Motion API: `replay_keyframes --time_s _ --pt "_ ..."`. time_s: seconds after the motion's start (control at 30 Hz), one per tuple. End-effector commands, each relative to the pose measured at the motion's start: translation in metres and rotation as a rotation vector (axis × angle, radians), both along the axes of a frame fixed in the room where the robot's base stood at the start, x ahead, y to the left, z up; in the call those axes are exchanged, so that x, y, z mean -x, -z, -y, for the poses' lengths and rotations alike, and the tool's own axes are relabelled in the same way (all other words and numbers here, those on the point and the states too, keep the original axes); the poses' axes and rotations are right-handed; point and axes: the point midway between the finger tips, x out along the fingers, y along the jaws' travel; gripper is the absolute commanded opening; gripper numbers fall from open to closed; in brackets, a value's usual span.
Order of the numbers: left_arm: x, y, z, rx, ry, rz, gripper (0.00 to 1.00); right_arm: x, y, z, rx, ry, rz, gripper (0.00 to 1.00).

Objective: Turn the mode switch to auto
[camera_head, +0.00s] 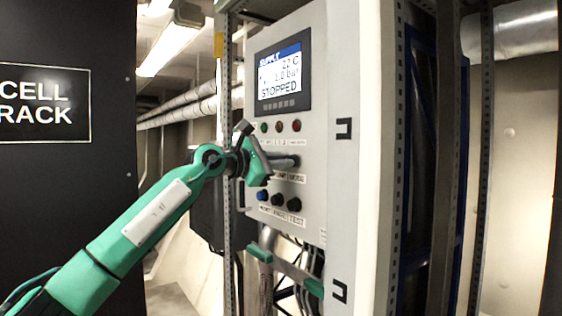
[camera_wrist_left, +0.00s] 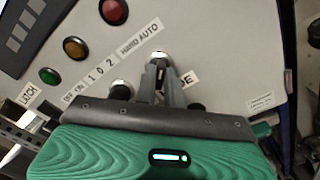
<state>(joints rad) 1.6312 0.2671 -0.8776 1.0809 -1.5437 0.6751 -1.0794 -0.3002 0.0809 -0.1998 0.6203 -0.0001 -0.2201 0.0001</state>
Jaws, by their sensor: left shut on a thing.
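The mode switch (camera_wrist_left: 160,57) is on the grey control panel (camera_wrist_left: 215,45), under a label reading HAND AUTO (camera_wrist_left: 138,38). My left gripper (camera_wrist_left: 161,82) is shut on this switch, its two fingers on either side of the knob. The fingers hide most of the knob, so I cannot tell which way it points. In the head view my left gripper (camera_head: 286,162) reaches the panel front from the left, below the row of lamps. My right gripper is in neither view.
A display (camera_head: 280,75) reading STOPPED is above. Green (camera_wrist_left: 49,76), amber (camera_wrist_left: 75,48) and red (camera_wrist_left: 113,11) lamps line the panel. Another selector knob (camera_wrist_left: 121,89) is close left of the fingers. A blue button (camera_head: 262,195) and black knobs (camera_head: 294,204) are below.

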Motion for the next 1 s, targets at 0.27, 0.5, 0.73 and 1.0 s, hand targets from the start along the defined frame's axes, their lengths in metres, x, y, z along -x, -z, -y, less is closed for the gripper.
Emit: replay_keyframes --time_s 0.27,0.5,0.73,1.0 --pt "0.000 0.000 0.000 -0.001 -0.001 0.000 0.32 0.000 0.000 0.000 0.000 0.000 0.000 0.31" --pt "0.003 0.002 -0.006 0.000 -0.001 0.001 0.32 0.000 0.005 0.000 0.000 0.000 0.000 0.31" --pt "0.027 0.006 -0.040 0.000 -0.004 0.004 0.32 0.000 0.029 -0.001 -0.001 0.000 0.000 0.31" --pt "0.062 0.004 -0.087 -0.001 -0.002 0.002 0.32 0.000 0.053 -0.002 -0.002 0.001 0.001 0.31"
